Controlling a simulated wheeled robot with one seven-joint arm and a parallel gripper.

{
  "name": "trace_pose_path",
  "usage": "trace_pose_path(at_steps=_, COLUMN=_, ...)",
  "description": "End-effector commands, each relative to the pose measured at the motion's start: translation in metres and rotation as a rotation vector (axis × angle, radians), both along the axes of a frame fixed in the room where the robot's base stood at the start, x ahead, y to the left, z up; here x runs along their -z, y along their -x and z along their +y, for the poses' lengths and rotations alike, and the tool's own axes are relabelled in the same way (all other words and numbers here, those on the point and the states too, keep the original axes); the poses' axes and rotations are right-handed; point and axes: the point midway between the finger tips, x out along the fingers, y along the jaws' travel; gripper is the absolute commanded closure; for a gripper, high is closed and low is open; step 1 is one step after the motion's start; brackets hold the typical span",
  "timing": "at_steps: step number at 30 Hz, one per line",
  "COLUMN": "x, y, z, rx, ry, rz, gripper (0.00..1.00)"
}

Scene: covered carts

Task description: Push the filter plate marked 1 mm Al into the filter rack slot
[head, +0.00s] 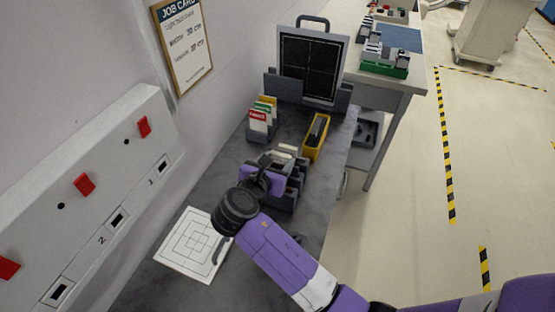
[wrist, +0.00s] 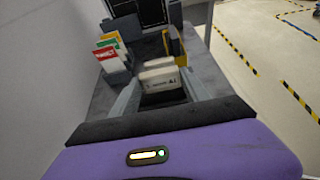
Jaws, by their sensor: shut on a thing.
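A pale filter plate (wrist: 162,84) stands in the wrist view with a label ending in "Al"; the rest is too small to read. It lies between the two fingertips of my gripper (wrist: 161,79), which is shut on it. A second pale plate (wrist: 157,64) stands just behind it. In the head view my gripper (head: 278,168) reaches over the dark grey filter rack (head: 291,194), and its wrist hides part of the rack. The pale plate tops (head: 286,150) show just beyond. I cannot tell how deep the held plate sits in its slot.
A yellow holder (head: 316,138) stands right behind the rack. A grey holder with red, green and yellow cards (head: 261,119) is back left. A black panel (head: 311,65) stands at the back. A white target sheet (head: 192,245) lies in front. The wall bounds the left side.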

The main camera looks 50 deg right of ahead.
Motion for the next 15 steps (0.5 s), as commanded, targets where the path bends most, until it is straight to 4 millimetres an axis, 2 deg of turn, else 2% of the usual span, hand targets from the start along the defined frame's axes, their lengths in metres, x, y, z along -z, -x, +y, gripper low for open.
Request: trace_pose_path(at_steps=15, x=0.012, y=0.000, z=0.000, rx=-0.001, ry=0.001, rz=-0.001, gripper=0.91)
